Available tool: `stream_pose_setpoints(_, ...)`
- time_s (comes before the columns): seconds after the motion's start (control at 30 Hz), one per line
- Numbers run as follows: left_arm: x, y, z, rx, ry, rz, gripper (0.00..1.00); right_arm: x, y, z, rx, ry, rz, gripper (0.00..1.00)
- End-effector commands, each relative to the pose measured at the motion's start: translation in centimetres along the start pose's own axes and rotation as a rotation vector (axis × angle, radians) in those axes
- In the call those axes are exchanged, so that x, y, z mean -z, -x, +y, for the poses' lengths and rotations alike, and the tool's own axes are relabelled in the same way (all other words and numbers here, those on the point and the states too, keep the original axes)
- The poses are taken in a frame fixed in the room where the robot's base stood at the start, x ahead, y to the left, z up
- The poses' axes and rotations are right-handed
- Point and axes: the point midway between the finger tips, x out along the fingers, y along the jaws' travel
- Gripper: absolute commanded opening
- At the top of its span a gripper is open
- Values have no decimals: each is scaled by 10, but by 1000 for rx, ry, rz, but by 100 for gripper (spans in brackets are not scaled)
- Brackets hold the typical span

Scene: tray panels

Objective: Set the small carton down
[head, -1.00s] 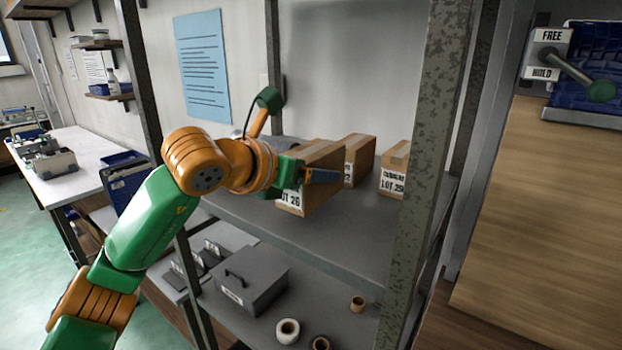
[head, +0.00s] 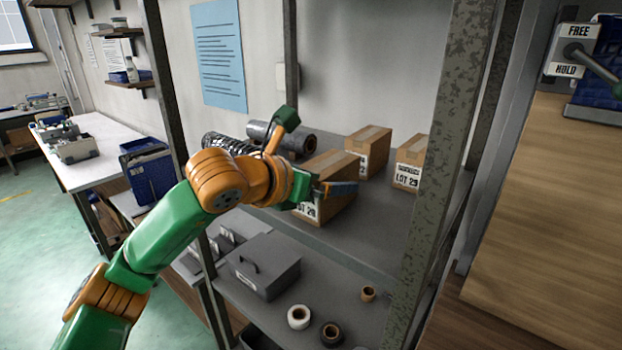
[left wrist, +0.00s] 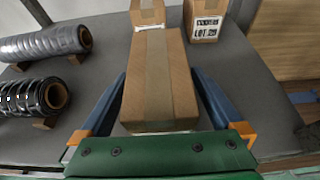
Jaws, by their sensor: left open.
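A small brown taped carton (head: 335,168) with a white label on its end stands on the upper shelf (head: 385,240), near its front edge. In the left wrist view the carton (left wrist: 160,85) lies between the two blue fingers of my left gripper (left wrist: 160,80), with a narrow gap on each side. The left gripper (head: 325,190) is open around it, and its near finger hides part of the carton's side in the head view. The carton's underside is hard to see. My right gripper is in no view.
Two more cartons, one behind (head: 370,150) and one to the right (head: 409,164), stand close by. Dark wrapped rolls (head: 295,141) lie at the shelf's left. A speckled metal post (head: 440,170) rises at front right. A grey box (head: 262,270) sits on the lower shelf.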

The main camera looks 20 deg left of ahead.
Motion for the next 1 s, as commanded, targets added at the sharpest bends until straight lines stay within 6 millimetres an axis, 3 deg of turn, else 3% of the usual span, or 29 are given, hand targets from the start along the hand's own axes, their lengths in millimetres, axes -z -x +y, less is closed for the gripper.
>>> stream_pose_setpoints(0.2,5,49,0,-3,-5,-7,100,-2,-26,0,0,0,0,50)
stream_pose_setpoints(0.5,2,105,0,-2,-2,-4,100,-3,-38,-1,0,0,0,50)
stream_pose_setpoints(1.0,1,113,0,-1,-2,-1,100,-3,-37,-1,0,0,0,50)
